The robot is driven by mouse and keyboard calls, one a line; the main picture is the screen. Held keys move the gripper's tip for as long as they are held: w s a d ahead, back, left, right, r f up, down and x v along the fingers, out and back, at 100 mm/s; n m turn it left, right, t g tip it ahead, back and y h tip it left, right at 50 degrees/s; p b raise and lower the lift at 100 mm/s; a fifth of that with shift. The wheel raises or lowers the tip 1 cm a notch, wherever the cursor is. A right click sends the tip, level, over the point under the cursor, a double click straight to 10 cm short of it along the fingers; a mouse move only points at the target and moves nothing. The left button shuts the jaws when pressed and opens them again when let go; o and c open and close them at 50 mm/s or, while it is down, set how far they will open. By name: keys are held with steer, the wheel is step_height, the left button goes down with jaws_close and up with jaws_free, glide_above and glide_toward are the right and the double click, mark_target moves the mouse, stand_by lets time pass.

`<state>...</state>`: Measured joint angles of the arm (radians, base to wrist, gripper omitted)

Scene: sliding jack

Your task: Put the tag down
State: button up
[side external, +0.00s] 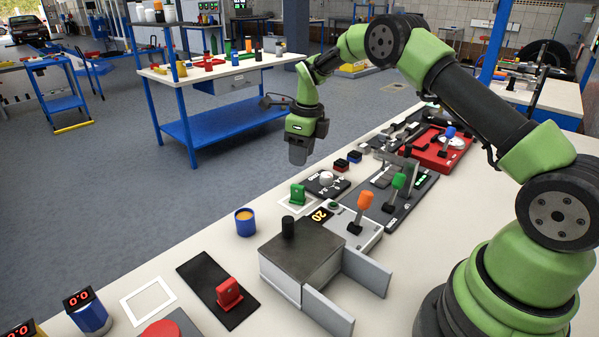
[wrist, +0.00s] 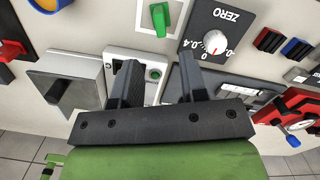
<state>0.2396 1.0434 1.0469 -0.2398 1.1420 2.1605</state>
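A green tag (side external: 298,193) stands upright inside a white square outline on the table; it also shows at the top of the wrist view (wrist: 160,18). A red tag (side external: 229,293) stands on a black mat (side external: 212,281) nearer the front, and part of a red piece (wrist: 6,50) shows at the left of the wrist view. My gripper (side external: 299,153) is in the air above the level of the green tag, apart from it. In the wrist view its two fingers (wrist: 160,82) are spread, with nothing seen between them.
A grey box with a black knob (side external: 288,228) and open flaps stands in the middle. Beside it are orange and green levers (side external: 362,208) and a dial marked ZERO (wrist: 212,37). A blue cup (side external: 245,222) stands near the table edge. An empty white outline (side external: 148,301) is at front left.

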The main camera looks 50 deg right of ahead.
steer(key=s+a+r+n+t, duration=0.1)
steer(key=s+a+r+n, duration=0.2)
steer(key=s+r+n, duration=0.45)
steer(key=s+a+r+n+t, duration=0.2)
steer(key=a+r+n, duration=0.2)
steer(key=r, duration=0.7)
steer(key=s+a+n+t, duration=0.1)
steer(key=s+a+n, duration=0.1)
steer(key=s+n, duration=0.6)
steer(key=s+a+r+n+t+y, duration=0.1)
steer(key=s+a+n+t, duration=0.1)
steer(key=s+n, duration=0.6)
steer(key=shift+s+a+y, duration=0.3)
steer(key=shift+s+a, duration=0.25)
steer(key=shift+s, duration=0.85)
steer(key=shift+r, duration=0.1)
